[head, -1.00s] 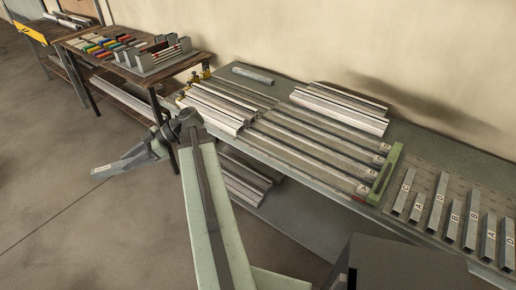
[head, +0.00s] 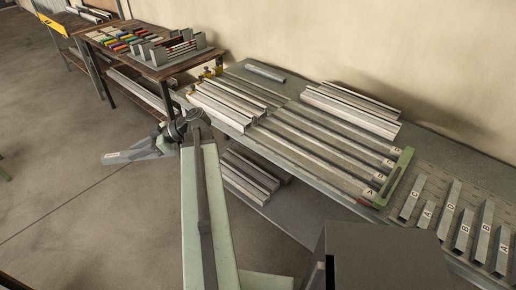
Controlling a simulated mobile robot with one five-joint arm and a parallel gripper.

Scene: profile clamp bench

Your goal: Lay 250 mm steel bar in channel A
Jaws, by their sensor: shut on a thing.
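My gripper (head: 145,152) is out at the left end of my arm, over the open floor and in front of the bench. It is shut on a grey bar (head: 116,157) with a small pale label, too small to read. The bar points left and is clear of the bench. Channel A (head: 318,165) is the front one of the parallel channels on the bench, with its "A" tag at the right end. Channels B, C and D lie behind it. The green end piece (head: 401,172) stands across their right ends.
Profile stacks (head: 350,108) lie behind and left of the channels. A wooden table (head: 160,72) with coloured pieces stands at the back left.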

